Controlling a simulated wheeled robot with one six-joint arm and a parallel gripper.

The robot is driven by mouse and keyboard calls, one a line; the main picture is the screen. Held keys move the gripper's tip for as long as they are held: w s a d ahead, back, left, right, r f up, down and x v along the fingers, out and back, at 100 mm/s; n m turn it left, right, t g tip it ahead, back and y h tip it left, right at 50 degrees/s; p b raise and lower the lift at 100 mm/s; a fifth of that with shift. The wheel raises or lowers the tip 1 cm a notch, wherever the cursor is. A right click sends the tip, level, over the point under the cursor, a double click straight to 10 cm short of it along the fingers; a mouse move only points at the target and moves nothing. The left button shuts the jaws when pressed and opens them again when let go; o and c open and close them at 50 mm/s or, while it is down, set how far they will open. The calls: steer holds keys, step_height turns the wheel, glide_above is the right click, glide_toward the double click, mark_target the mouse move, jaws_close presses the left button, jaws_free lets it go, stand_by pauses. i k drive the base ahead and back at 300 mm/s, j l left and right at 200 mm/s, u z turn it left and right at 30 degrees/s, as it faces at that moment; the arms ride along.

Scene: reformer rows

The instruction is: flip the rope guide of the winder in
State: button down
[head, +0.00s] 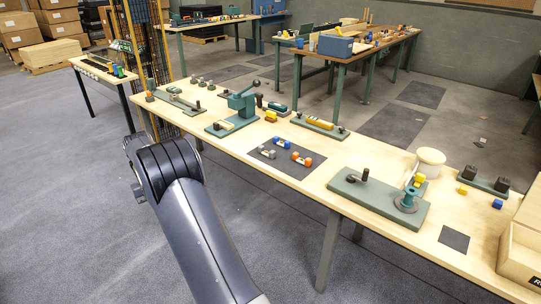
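The winder appears to be the green board (380,205) at the right part of the long wooden table. On it are a dark knobbed crank (357,176) at the left and a teal drum (407,199) at the right. A small yellow piece (419,181) stands beside the drum next to a thin pale upright part; it may be the rope guide, but it is too small to tell which way it is flipped. A white spool (430,158) stands just behind. My arm reaches up at the lower left, away from the winder. My gripper is not visible.
A dark mat (280,168) with grey, blue and orange pieces lies left of the winder. A dark square (454,239) and a wooden box (524,250) are to its right. Other green-based fixtures, including a press (240,103), line the table. Open floor lies in front.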

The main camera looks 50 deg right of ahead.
mark_target(419, 178)
steer(key=z, duration=0.4)
steer(key=l+z, duration=0.15)
steer(key=z, duration=0.3)
steer(key=i+l+z, duration=0.1)
steer(key=z, duration=0.35)
steer(key=i+l+z, duration=0.1)
steer(key=z, duration=0.3)
steer(key=i+l+z, duration=0.15)
steer(key=z, duration=0.3)
steer(key=i+l+z, duration=0.25)
steer(key=i, duration=0.25)
steer(key=i+z, duration=0.2)
steer(key=i, duration=0.3)
